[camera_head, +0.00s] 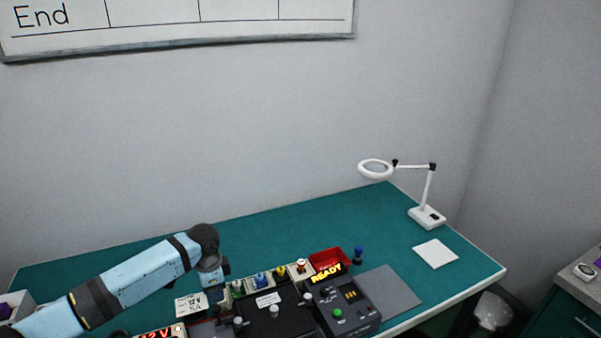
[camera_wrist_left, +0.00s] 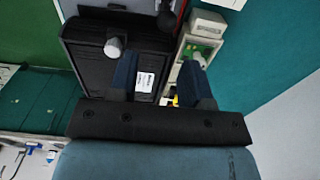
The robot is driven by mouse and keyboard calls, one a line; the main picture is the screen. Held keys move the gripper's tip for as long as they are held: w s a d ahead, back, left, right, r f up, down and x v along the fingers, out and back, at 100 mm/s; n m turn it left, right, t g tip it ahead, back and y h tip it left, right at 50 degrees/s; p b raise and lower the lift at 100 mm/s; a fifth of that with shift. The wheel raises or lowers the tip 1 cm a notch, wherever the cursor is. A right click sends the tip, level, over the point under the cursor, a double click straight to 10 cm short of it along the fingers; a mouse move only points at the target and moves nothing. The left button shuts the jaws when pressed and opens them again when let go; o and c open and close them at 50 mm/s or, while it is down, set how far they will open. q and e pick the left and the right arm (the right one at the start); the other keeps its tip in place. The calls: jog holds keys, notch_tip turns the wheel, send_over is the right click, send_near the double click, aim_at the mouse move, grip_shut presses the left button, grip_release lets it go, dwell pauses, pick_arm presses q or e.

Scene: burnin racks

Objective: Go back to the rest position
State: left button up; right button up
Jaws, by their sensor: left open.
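My left arm reaches in from the left in the head view, and my left gripper (camera_head: 215,290) points down at the left end of the test equipment on the green table (camera_head: 280,228). In the left wrist view its two dark blue fingers stand apart, so my left gripper (camera_wrist_left: 158,72) is open, with nothing seen between them. A black unit with a white label (camera_wrist_left: 146,82) lies beyond the fingers; I cannot tell how far. My right gripper is not in view.
A magnifier lamp (camera_head: 427,215) and white pad (camera_head: 436,253) are at the far right. The table's back middle is clear.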

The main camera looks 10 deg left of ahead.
pick_arm(q)
jog(key=s+d+f+n+t+h, duration=0.1)
jog(key=s+d+f, duration=0.1)
jog(key=s+d, duration=0.55)
jog(key=s+d+f+n+t+h, duration=0.15)
jog(key=s+d, duration=0.35)
jog(key=s, duration=0.6)
jog(key=s+a+r+n+t+y, duration=0.1)
jog(key=s+a+r+n, duration=0.25)
jog(key=s, duration=0.55)
jog(key=s+a+r+n+y, duration=0.1)
jog(key=s+a+r+n, duration=0.1)
jog(key=s+a+n, duration=0.45)
jog(key=w+d+f+m+t+h, duration=0.1)
jog(key=w+d+f+t, duration=0.1)
jog(key=f, duration=0.5)
jog(key=w+d+f+m+t+h, duration=0.1)
jog(key=d+f+m+t, duration=0.1)
jog(key=d+f+t, duration=0.3)
notch_tip(320, 180, down, 2)
jog(key=shift+w+d+f, duration=0.1)
jog(key=shift+w+d, duration=0.05)
jog(key=shift+w, duration=0.2)
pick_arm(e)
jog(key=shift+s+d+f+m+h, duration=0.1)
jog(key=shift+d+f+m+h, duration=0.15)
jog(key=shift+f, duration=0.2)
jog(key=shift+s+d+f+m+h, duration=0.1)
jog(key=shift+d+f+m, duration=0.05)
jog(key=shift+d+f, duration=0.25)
